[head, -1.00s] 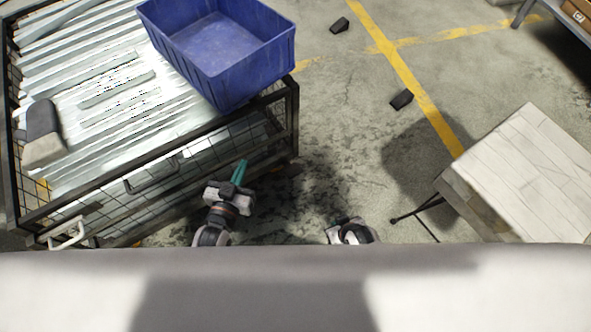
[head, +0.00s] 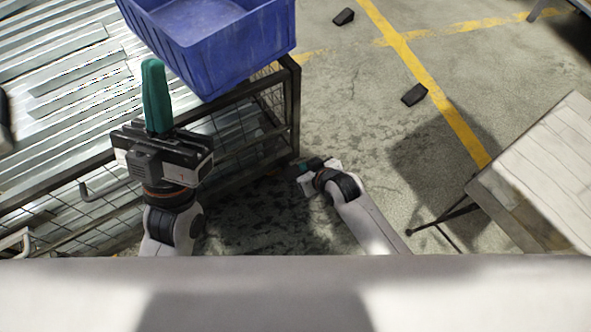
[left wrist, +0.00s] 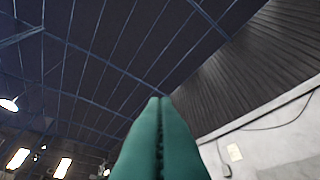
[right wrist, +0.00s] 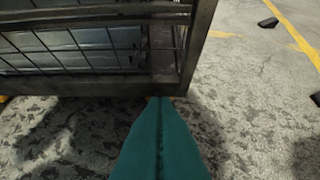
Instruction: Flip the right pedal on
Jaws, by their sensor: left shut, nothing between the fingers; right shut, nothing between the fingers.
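I cannot make out a pedal for certain in any view. The wire-mesh cart (head: 291,112) stands at the left, and its lower right corner post (right wrist: 192,60) is just ahead of my right fingertips in the right wrist view. My right gripper (head: 302,166) is low beside that corner, its teal fingers (right wrist: 160,100) shut and empty, pointing at the cart's lower edge. My left gripper (head: 153,64) is raised in front of the cart, shut and empty. Its fingers (left wrist: 160,100) point up toward the ceiling in the left wrist view.
A blue bin (head: 215,45) sits on the cart over corrugated metal sheets (head: 60,65). Two dark wedge-shaped blocks (head: 414,95) (head: 343,17) lie on the floor near yellow lines. A pale wooden-topped table (head: 550,165) stands at the right.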

